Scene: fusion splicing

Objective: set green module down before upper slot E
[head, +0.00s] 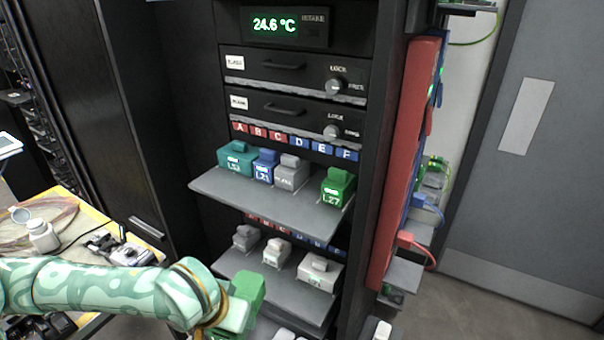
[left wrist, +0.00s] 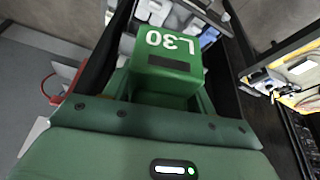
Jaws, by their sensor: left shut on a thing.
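My left gripper (head: 240,305) is low at the front in the head view, below and in front of the upper shelf. In the head view I cannot clearly part the module from the green hand. The upper shelf (head: 262,203) lies under a label row A to F; label E (head: 321,148) is blue. Below E there is a gap between a grey module (head: 291,174) and a green module marked L27 (head: 337,187). My right gripper is not in view.
A teal module (head: 236,160) and a blue module (head: 264,168) stand at the upper shelf's left. A lower shelf (head: 230,262) holds several grey and white modules. A red panel (head: 402,160) with cables stands right of the rack. A yellow-edged bench (head: 75,200) is at left.

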